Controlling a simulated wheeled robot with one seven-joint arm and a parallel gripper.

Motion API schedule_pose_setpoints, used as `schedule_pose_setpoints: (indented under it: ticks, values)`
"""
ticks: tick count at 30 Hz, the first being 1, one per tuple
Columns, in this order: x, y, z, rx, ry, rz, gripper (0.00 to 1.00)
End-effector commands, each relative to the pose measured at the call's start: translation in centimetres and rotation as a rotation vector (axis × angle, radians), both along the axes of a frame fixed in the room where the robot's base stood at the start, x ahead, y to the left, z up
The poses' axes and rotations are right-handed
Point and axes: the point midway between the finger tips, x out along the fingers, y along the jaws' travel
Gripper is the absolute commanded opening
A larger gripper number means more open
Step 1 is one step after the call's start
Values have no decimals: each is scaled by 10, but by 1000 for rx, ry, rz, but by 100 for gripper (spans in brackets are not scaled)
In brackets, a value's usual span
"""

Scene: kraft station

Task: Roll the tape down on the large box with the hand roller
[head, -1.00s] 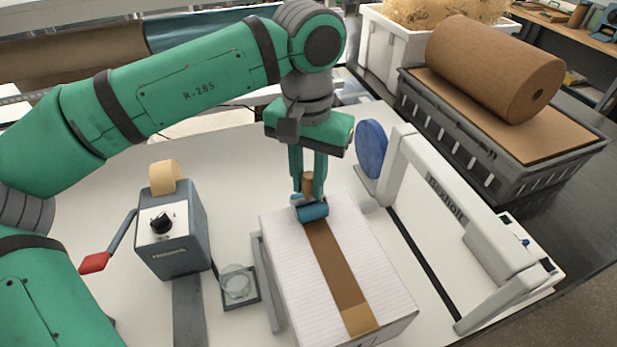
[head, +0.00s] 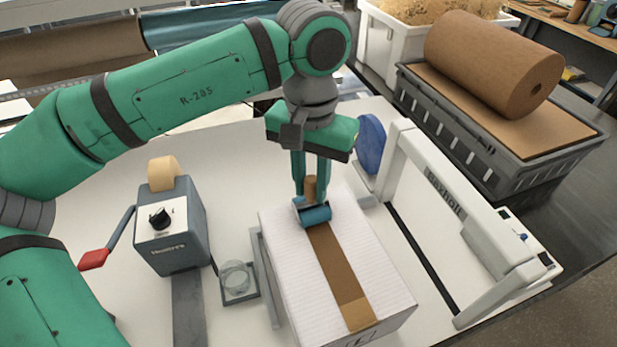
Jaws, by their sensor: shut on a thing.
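The large box (head: 365,235) is white and closed, and stands on the white table at the lower middle. A strip of brown tape (head: 337,268) runs along its top and folds over the near edge. My gripper (head: 311,190) is shut on the handle of the hand roller, above the far end of the box. The hand roller (head: 315,216) has a blue cylinder and a wooden handle. Its cylinder is at the far part of the tape and appears to touch it. The tape's far end is hidden behind the roller and gripper.
A grey tape dispenser (head: 172,235) with a red-handled lever stands left of the box. A small dish of clear liquid (head: 236,280) sits between them. A paper roll (head: 490,65) lies on a grey crate (head: 490,150).

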Motion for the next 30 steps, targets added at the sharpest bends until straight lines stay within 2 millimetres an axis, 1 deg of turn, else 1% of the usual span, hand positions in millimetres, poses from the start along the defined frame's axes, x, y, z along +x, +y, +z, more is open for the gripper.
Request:
schedule_pose_setpoints:
  ticks: [8, 19, 30]
  values:
    - [-6, -2, -1, 1, 2, -1, 6]
    - [-22, -8, 1, 1, 0, -1, 6]
    - [-32, -12, 1, 1, 0, -1, 6]
